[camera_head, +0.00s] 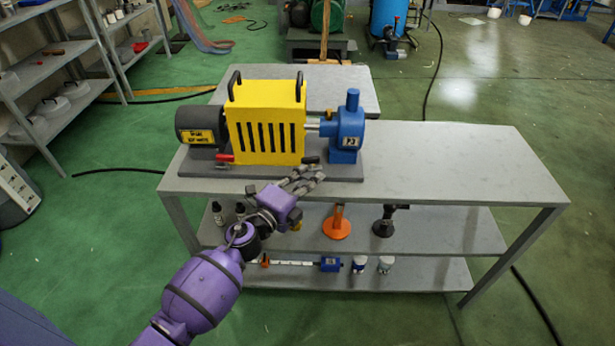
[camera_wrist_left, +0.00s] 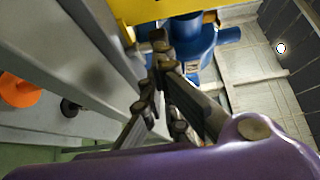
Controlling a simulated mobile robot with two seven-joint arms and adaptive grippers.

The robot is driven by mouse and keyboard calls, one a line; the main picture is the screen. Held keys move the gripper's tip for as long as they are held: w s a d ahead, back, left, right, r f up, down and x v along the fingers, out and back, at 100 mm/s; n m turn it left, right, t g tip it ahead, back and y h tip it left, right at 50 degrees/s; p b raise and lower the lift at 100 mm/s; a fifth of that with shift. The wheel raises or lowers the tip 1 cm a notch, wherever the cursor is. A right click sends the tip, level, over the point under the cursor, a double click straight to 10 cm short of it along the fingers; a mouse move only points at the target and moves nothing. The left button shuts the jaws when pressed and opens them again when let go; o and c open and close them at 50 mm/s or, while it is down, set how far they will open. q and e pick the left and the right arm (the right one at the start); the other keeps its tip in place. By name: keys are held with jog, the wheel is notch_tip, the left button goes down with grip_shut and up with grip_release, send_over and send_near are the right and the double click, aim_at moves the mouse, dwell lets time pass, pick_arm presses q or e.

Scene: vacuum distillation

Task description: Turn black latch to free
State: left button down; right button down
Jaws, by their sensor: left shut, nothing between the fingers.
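A yellow machine guard (camera_head: 265,122) with black slots and two black handles stands on a grey base plate on the table. A small dark latch-like piece (camera_head: 311,160) sits at the guard's front right foot; its exact position is too small to tell. A red-handled latch (camera_head: 225,158) is at the front left foot. My left gripper (camera_head: 319,174) reaches over the table's front edge, its fingertips just in front of the dark piece. It is shut and empty. In the left wrist view the closed fingertips (camera_wrist_left: 160,46) are before the blue pump; the latch cannot be made out there.
A blue pump (camera_head: 346,130) joins the guard's right side by a shaft, and a dark motor (camera_head: 198,125) is on the left. The tabletop (camera_head: 450,165) is clear to the right. Lower shelves hold an orange stand (camera_head: 336,228), a black stand (camera_head: 384,225) and small bottles.

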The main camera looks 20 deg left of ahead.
dwell(0.3)
pick_arm(q)
jog(key=shift+w+a+f+m+g+h+b, duration=0.15)
jog(key=shift+a+m+h+b, duration=0.1)
jog(key=shift+h, duration=0.15)
jog(key=shift+w+a+m+g+h+b, duration=0.15)
jog(key=shift+m+h, duration=0.1)
jog(key=shift+h, duration=0.15)
jog(key=shift+a+h, duration=0.25)
jog(key=shift+h, duration=0.05)
jog(key=shift+a, duration=0.15)
pick_arm(e)
jog(key=shift+f, duration=0.35)
pick_arm(q)
jog(key=shift+s, duration=0.1)
pick_arm(e)
jog(key=shift+s, duration=0.1)
